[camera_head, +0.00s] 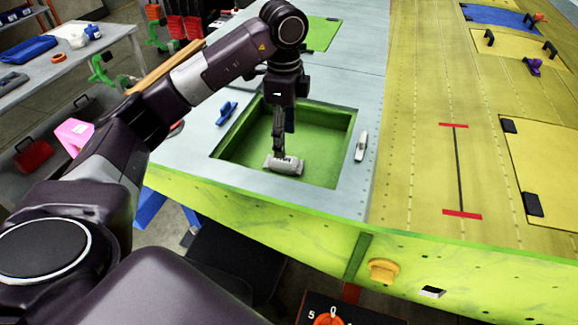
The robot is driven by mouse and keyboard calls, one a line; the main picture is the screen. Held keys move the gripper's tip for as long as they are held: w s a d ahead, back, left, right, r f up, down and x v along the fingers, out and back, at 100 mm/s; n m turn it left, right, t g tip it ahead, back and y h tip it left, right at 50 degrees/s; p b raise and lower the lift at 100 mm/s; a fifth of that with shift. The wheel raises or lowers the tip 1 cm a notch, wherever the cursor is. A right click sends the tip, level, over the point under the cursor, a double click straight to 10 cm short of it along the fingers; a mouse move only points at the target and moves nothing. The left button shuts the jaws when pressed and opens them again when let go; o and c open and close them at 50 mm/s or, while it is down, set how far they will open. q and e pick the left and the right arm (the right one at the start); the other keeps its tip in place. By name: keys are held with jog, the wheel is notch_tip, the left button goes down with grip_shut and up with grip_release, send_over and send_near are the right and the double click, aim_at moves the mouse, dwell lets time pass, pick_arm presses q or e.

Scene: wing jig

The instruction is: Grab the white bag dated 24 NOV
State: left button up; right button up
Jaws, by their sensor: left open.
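A small white-grey bag (284,164) lies on the floor of the green recessed pocket (330,150) in the wing panel. Dark marks show on its top, but the date is too small to read. My left gripper (281,152) points straight down into the pocket, with its fingertips right at the bag's top. It is open. I cannot tell whether the fingers touch the bag or straddle it. My right gripper is not in view.
A blue clamp-like object (227,112) lies left of the pocket and a white-grey tool (361,146) lies right of it. The pocket's raised walls surround the bag. A workbench (70,62) with tools stands at the back left. The yellow panel at right is mostly clear.

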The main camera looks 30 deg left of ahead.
aim_at(285, 160)
pick_arm(q)
jog(key=shift+w+f, duration=0.35)
jog(key=shift+f, duration=0.25)
jog(key=shift+w+f, duration=0.15)
jog(key=shift+f, duration=0.55)
jog(key=shift+s+a+f+p, duration=0.15)
jog(key=shift+s+f+p, duration=0.25)
jog(key=shift+f+p, duration=0.3)
notch_tip(285, 160, down, 4)
jog(key=shift+a+r+p, duration=0.15)
jog(key=shift+p, duration=0.65)
jog(key=shift+f, duration=0.5)
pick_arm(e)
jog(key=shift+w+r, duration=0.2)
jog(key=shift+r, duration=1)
pick_arm(q)
jog(key=c, duration=1.3)
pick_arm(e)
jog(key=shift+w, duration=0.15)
